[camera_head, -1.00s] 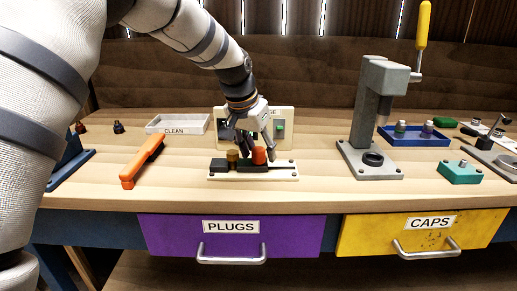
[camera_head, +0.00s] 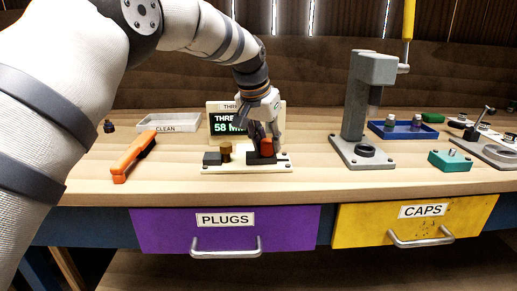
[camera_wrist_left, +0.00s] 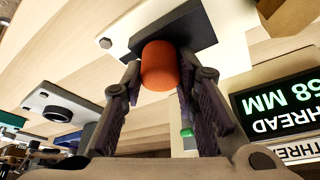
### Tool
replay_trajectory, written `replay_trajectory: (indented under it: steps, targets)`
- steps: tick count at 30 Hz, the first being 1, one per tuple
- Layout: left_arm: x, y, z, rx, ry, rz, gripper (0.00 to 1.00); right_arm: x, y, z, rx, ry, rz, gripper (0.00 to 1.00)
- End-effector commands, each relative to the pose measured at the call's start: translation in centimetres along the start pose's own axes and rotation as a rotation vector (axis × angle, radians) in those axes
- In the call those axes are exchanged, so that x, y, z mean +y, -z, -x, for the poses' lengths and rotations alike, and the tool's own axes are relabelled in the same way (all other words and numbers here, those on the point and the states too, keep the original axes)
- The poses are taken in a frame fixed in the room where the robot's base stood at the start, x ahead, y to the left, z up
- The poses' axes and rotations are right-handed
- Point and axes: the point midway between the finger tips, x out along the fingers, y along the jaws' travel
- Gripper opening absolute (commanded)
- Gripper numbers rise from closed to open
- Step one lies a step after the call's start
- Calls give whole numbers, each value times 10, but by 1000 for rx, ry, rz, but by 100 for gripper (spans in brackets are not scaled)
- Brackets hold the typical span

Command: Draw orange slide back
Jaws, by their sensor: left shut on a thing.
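The orange knob (camera_head: 267,146) stands on a dark slide block (camera_head: 262,158) at the right part of a cream base plate (camera_head: 245,169). My left gripper (camera_head: 266,140) reaches down from above and is shut on the knob. In the left wrist view, the orange knob (camera_wrist_left: 160,65) sits between the two dark fingers (camera_wrist_left: 160,95). A brass cylinder (camera_head: 225,152) and a dark block (camera_head: 212,159) stand at the left of the plate, with a gap to the slide. My right gripper is out of view.
A display (camera_head: 225,125) behind the plate reads "58 MM". An orange-handled tool (camera_head: 133,157) and a "CLEAN" tray (camera_head: 168,124) lie to the left. A grey press (camera_head: 358,115), blue tray (camera_head: 404,132) and green block (camera_head: 450,161) stand right.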

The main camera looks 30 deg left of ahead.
Motion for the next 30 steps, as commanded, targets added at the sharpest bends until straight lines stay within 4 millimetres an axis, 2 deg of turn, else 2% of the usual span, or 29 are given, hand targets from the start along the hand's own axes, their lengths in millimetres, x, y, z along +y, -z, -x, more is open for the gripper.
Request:
replay_trajectory:
  steps: [9,10,12,20,23,26,30]
  targets:
    - [5,1,0,-1,-8,2,0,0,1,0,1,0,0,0]
    - [5,1,0,-1,-9,2,32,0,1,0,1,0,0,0]
    - [5,1,0,-1,-9,2,48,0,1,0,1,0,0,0]
    - [4,1,1,-2,-6,1,48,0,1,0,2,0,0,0]
    - [4,2,8,0,-6,1,48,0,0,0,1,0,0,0]
    - [3,2,30,3,-6,0,48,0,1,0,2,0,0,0]
    - [4,2,70,3,-5,0,48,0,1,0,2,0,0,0]
